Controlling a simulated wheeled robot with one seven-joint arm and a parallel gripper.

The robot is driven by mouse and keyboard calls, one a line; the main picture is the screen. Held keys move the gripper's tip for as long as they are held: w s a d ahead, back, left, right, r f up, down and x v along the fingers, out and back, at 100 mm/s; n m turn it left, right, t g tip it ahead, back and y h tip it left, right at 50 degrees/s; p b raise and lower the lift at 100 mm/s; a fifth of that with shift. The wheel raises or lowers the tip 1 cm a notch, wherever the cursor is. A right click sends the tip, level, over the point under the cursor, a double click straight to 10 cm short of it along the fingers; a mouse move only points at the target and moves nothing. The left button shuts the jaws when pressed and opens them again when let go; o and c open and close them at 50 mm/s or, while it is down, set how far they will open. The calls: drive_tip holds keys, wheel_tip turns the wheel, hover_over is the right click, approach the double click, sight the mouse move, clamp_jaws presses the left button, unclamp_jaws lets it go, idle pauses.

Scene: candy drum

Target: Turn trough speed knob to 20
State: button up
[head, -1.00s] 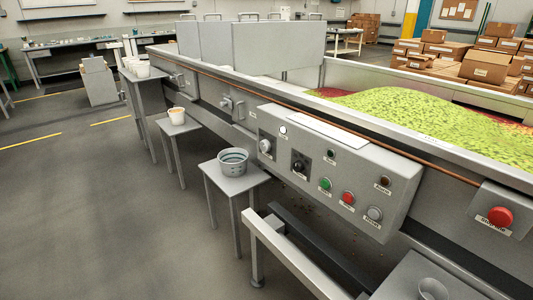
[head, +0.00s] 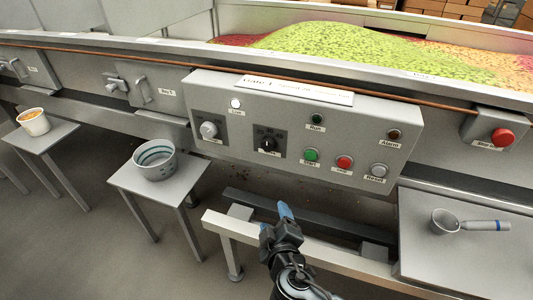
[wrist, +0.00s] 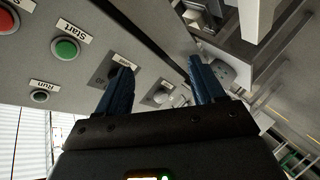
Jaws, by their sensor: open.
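The control panel (head: 345,172) carries two knobs on dark square plates. One is a black knob (head: 268,144) with dial marks; the other is a pale grey knob (head: 208,130) to its left. My gripper (head: 285,210) is below the panel, apart from the knobs, with blue fingers. In the wrist view my gripper (wrist: 162,68) is open and empty. There the panel appears inverted, the pale knob (wrist: 162,96) shows between the fingers, and the left finger largely covers the black knob.
Green (head: 311,154), red (head: 344,162) and grey (head: 379,170) buttons sit right of the knobs. A red stop button (head: 503,136) is farther right. A metal rail (head: 320,250) runs below the panel. A scoop (head: 447,220) lies on the right table. A bowl (head: 155,160) stands on a stool.

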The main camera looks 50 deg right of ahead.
sight(268, 147)
drive_tip(key=w+d+r+m+h, duration=0.1)
drive_tip(key=w+d+r+h, duration=0.1)
drive_tip(key=w+d, duration=0.2)
drive_tip(key=w+d+r+m+g+h, duration=0.1)
drive_tip(key=w+d+r+h, duration=0.1)
drive_tip(key=w+d+r, duration=0.1)
drive_tip(key=w+d+r+m+h, duration=0.1)
drive_tip(key=w+d+r+h, duration=0.1)
drive_tip(key=w+d+r, duration=0.1)
drive_tip(key=shift+w+d+g, duration=0.4)
drive_tip(key=shift+w+d, duration=0.4)
drive_tip(key=shift+w, duration=0.25)
drive_tip(key=c, duration=1.1)
drive_tip(key=shift+o, duration=0.2)
